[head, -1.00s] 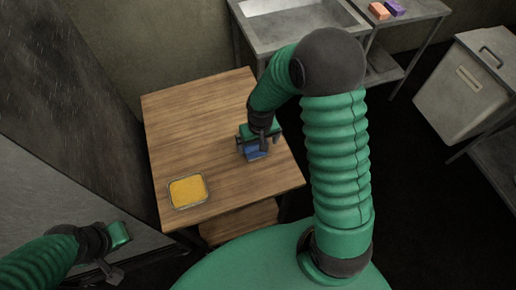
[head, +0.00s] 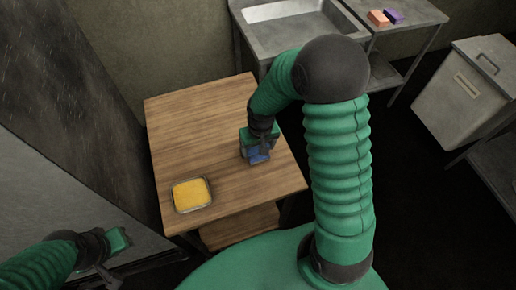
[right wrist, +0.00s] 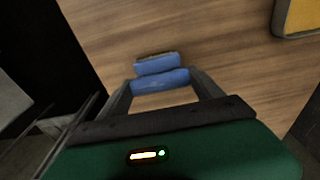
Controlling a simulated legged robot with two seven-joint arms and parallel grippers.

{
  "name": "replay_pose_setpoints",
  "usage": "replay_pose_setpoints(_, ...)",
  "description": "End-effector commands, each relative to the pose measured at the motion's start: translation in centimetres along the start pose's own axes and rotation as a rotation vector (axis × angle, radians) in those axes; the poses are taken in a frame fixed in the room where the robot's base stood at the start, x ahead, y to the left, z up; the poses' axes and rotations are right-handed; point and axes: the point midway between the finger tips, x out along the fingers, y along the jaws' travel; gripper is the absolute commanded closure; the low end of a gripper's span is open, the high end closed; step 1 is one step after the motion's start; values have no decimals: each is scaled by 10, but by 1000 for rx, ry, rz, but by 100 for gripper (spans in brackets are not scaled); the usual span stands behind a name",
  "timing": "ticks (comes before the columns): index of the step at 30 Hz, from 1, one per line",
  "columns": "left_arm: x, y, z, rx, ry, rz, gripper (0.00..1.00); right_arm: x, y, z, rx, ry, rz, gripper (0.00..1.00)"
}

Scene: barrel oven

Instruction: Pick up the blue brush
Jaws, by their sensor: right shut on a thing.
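The blue brush (head: 258,156) is at the right part of the wooden table (head: 190,115). My right gripper (head: 259,146) is over it and shut on it. In the right wrist view the blue brush (right wrist: 158,72) shows between the two fingers of my right gripper (right wrist: 162,88). Part of the brush is hidden by the gripper in the head view. I cannot tell whether the brush still touches the table. My left gripper (head: 118,258) is at the lower left, away from the table, with its fingers apart and nothing between them.
A glass dish with yellow contents (head: 192,194) stands at the table's near left corner. A metal sink (head: 290,25) is behind the table. An orange block (head: 378,18) and a purple block (head: 393,16) lie on a side shelf. A grey bin (head: 465,85) stands at right.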

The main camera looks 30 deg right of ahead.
Motion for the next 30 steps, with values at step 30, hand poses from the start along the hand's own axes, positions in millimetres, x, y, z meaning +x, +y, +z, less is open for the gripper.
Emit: replay_pose_setpoints(30, 13, 0, 3, 0, 0, 0, 71, -51, -140, 74, 0, 4, -1, 67)
